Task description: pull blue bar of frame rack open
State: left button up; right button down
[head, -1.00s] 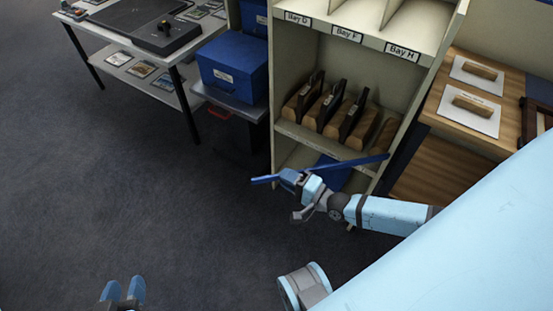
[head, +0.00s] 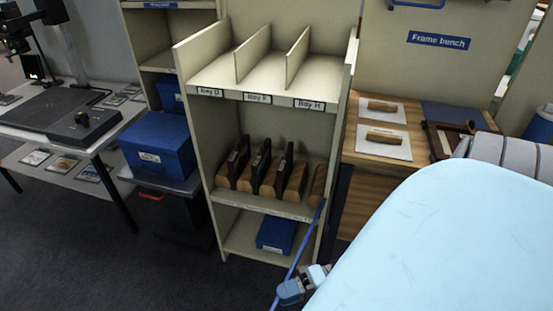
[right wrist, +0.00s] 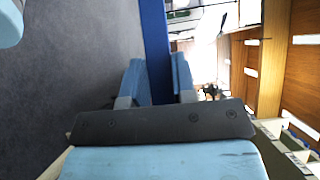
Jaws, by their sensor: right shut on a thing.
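The thin blue bar (head: 307,237) runs from the rack's right upright out toward me, slanting down in the head view. My right gripper (head: 290,289) is shut on the bar near its free end. In the right wrist view the bar (right wrist: 156,40) passes between the two light blue fingers of my right gripper (right wrist: 157,80). The bar stands clear of the front of the frames. My left gripper is out of view.
A blue box (head: 276,234) sits on the rack's bottom shelf. Another blue box (head: 158,145) stands on a low stand left of the rack. A wooden bench (head: 360,155) is close on the right. The floor (head: 130,260) in front is bare.

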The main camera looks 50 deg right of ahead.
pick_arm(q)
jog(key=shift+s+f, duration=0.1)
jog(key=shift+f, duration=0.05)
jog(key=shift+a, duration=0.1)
pick_arm(e)
jog(key=c, duration=0.9)
grip_release()
jog(key=shift+s, duration=0.1)
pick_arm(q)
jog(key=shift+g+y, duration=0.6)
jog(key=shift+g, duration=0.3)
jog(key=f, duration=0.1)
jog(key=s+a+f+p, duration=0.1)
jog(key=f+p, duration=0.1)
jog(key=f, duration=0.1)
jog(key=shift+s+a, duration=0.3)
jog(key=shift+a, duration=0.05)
pick_arm(e)
jog(key=v, duration=1.4)
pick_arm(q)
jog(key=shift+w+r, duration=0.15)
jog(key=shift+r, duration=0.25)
